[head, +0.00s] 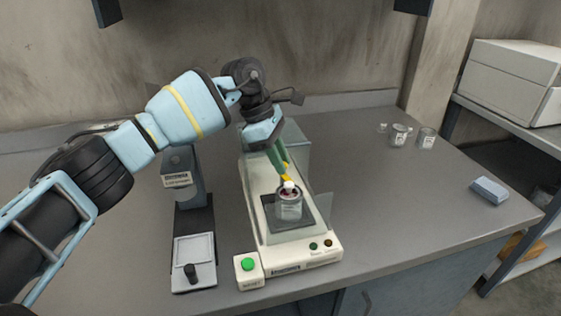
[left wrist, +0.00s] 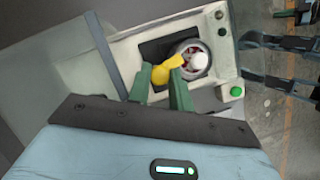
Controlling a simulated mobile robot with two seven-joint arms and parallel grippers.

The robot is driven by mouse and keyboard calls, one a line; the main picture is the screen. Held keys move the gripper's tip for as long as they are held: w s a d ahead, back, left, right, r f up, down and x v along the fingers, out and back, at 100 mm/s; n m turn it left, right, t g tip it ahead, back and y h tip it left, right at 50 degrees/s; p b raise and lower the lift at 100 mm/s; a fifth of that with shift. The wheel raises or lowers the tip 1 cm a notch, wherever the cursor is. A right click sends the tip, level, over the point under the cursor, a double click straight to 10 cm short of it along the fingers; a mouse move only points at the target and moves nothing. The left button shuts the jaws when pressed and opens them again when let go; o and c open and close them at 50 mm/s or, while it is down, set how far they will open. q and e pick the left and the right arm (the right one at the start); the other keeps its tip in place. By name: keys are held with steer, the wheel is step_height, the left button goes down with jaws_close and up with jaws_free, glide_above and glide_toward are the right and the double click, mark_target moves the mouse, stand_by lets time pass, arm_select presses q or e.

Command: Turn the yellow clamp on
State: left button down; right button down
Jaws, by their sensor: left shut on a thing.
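In the head view a little of the yellow clamp (head: 286,178) shows at the tip of my left gripper (head: 280,160), next to the jar (head: 289,207). In the left wrist view the green fingers of my left gripper (left wrist: 160,84) are shut on the yellow clamp. The fingers hide part of the clamp.
The cream machine (head: 255,210) has clear panels around its plate and a green button (head: 247,264) at its front left. A grey device (head: 187,185) stands to its left. Jars (head: 398,135) and a blue-grey block (head: 489,190) lie to the right, with free bench between.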

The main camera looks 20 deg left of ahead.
arm_select(q)
steer(key=shift+m+g+b, duration=0.55)
steer(key=shift+m+g, duration=0.05)
steer(key=shift+m, duration=0.7)
arm_select(e)
steer(key=shift+f, duration=0.5)
arm_select(q)
steer(key=shift+m, duration=0.3)
arm_select(e)
steer(key=shift+a+f, duration=0.1)
arm_select(q)
steer(key=c, duration=1.3)
jaws_free()
steer(key=shift+o, duration=0.2)
steer(key=shift+r, duration=0.15)
